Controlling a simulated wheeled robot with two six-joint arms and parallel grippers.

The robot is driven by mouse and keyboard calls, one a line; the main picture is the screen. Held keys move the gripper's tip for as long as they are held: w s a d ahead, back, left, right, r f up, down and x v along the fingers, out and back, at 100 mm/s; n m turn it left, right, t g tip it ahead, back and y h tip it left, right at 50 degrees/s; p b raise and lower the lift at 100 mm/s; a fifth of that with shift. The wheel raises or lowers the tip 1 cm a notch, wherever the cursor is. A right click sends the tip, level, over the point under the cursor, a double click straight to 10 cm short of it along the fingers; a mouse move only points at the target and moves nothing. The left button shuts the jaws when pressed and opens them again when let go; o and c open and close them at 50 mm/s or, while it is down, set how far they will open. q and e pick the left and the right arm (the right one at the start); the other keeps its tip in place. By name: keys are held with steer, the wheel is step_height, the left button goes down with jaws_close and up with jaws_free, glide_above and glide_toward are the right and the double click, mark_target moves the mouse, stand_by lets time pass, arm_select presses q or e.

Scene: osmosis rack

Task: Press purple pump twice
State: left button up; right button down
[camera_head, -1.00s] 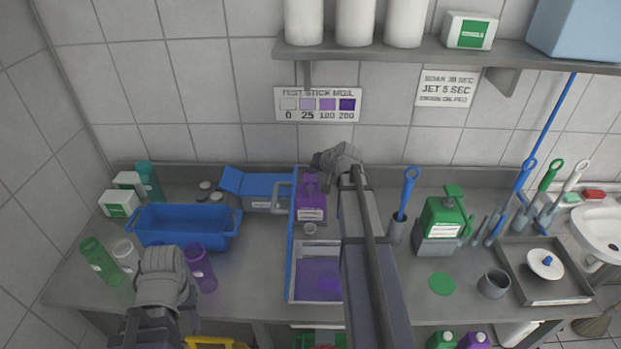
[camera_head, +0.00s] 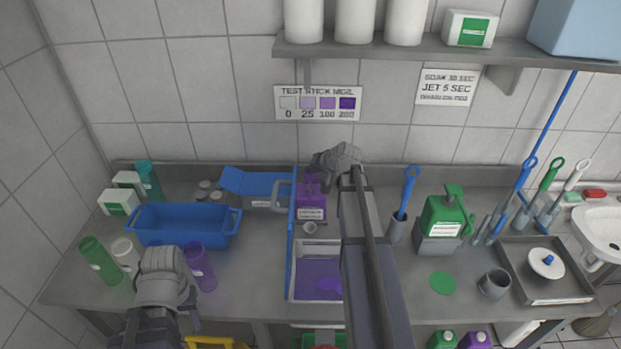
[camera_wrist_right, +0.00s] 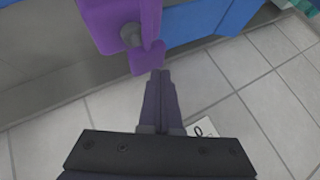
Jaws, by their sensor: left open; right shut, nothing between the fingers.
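The purple pump (camera_head: 311,207) is an upright purple bottle with a white label at the back of the blue-sided tray. Its purple top also shows in the right wrist view (camera_wrist_right: 108,22), with a round grey part on it. My right gripper (camera_head: 321,160) is shut and empty, just above and behind the pump's top. In the wrist view its fingertips (camera_wrist_right: 160,73) are beside the purple top's lower end; I cannot tell whether they touch. My left gripper (camera_head: 165,262) is open, far from the pump, in front of the blue bin. My right forearm hides the area right of the pump.
The tray (camera_head: 292,270) holds purple liquid at its front, and a small grey cup (camera_head: 309,228) stands before the pump. A blue bin (camera_head: 180,240) and a purple bottle (camera_head: 201,268) are left. A green pump bottle (camera_head: 443,218) stands right.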

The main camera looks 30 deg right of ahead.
mark_target(312, 178)
steer(key=shift+f+b, duration=0.95)
steer(key=shift+f, duration=0.1)
stand_by(1.0)
steer(key=shift+r, duration=0.1)
steer(key=shift+r+p, duration=1.25)
steer(key=shift+p, duration=0.15)
step_height(312, 178, up, 5)
steer(key=p, duration=0.5)
stand_by(0.5)
